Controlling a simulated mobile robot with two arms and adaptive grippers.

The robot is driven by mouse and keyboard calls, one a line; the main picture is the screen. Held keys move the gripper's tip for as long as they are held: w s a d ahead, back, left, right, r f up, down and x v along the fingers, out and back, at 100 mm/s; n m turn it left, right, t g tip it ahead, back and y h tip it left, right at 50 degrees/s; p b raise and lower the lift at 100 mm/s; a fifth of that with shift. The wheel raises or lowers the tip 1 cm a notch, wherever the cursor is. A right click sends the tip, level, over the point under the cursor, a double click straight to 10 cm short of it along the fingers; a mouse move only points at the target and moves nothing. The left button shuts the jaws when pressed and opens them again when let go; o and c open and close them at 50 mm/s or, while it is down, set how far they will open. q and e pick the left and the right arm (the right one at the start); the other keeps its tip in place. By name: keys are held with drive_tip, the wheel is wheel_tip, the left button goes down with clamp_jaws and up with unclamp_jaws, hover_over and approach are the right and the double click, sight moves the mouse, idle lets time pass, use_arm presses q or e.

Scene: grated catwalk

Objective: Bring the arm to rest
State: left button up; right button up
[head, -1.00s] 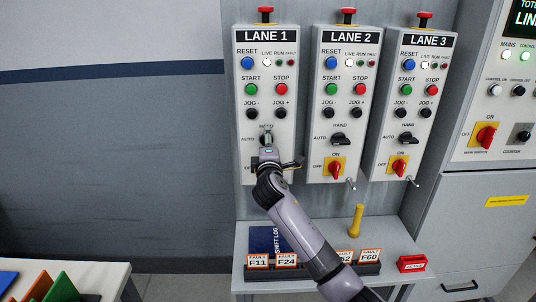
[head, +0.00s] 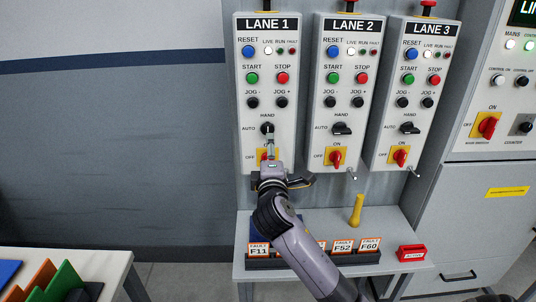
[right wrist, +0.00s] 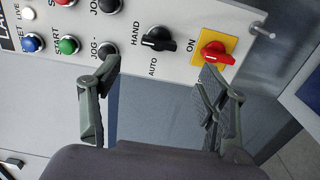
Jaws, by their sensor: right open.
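My right gripper (head: 274,160) is in front of the lower part of the LANE 1 panel (head: 285,115) in the head view, its arm reaching up from the bottom. In the right wrist view the gripper (right wrist: 160,82) has its two fingers wide apart, with nothing between them. A black HAND/AUTO selector (right wrist: 158,39) and a red switch on a yellow plate (right wrist: 217,52) lie beyond the fingertips. In the head view the LANE 1 selector (head: 268,128) shows just above the gripper, which partly hides the red switch below it. My left gripper is not in view.
LANE 2 (head: 342,115) and LANE 3 (head: 408,120) panels stand to the right, with pegs at their lower corners. Below, a shelf (head: 402,268) holds fault cards (head: 343,247), a yellow handle (head: 357,210) and a red box (head: 411,253). The wall at left is clear.

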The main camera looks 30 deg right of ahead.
drive_tip(key=s+a+f+m+g+y, duration=0.25)
drive_tip(key=s+f, duration=0.35)
drive_tip(key=f, duration=0.3)
drive_tip(key=s+a+f+m+g+y, duration=0.2)
drive_tip(key=s+a+f, duration=0.25)
drive_tip(key=f, duration=0.45)
drive_tip(key=s+a+f+m+g+y, duration=0.2)
drive_tip(key=s+a+f, duration=0.15)
drive_tip(key=s, duration=0.45)
drive_tip(key=s+a+f+m+g+y, duration=0.2)
drive_tip(key=s+a+f+g, duration=0.15)
drive_tip(key=s, duration=0.35)
drive_tip(key=s+a+f+m+g+y, duration=0.1)
drive_tip(key=s+a+f+g, duration=0.2)
drive_tip(key=s, duration=0.5)
wheel_tip(320, 180, down, 26)
drive_tip(key=s+r, duration=0.1)
drive_tip(key=s+d+f+g, duration=0.1)
drive_tip(key=s+d+f, duration=0.2)
drive_tip(key=s+f, duration=1.4)
drive_tip(key=shift+s+f, duration=0.15)
drive_tip(key=shift+f, duration=0.2)
